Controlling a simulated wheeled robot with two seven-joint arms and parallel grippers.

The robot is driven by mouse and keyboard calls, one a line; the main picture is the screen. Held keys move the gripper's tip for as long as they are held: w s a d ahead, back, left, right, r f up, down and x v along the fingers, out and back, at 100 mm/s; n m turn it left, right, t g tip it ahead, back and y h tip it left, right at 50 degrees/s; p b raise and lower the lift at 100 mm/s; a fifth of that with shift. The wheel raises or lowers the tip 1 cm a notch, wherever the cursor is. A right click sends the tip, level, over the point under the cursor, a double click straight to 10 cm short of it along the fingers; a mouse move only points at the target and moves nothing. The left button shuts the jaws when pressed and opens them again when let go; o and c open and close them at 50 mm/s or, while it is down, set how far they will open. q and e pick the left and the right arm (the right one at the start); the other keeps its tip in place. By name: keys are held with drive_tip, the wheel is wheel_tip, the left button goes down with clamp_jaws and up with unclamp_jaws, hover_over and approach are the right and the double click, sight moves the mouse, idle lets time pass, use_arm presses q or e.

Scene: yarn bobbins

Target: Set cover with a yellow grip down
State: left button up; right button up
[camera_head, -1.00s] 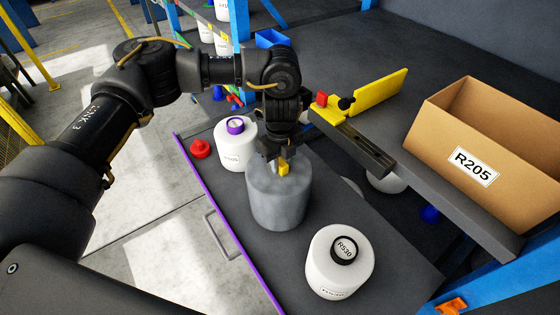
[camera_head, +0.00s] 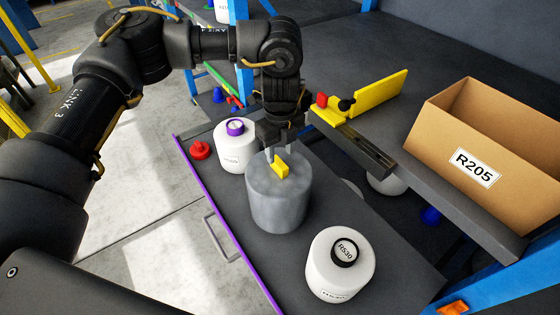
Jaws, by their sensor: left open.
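The cover is a grey cylinder (camera_head: 277,205) with a small yellow grip (camera_head: 281,171) on its top. It stands upright on the dark drawer or shelf surface (camera_head: 305,240) with the purple edge. My left gripper (camera_head: 284,150) is open just above and behind the yellow grip, fingers pointing down, apart from the grip as far as I can see. Whatever is under the cover is hidden. My right gripper does not show.
A white bobbin with a purple core (camera_head: 233,150) stands close behind left of the cover. A white bobbin marked R530 (camera_head: 340,270) stands in front right. A red piece (camera_head: 200,150) lies at the purple edge. A cardboard box marked R205 (camera_head: 500,150) stands right.

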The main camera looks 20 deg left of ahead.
use_arm(q)
wheel_tip(320, 180, up, 7)
drive_tip(key=shift+f, duration=0.2)
idle(0.5)
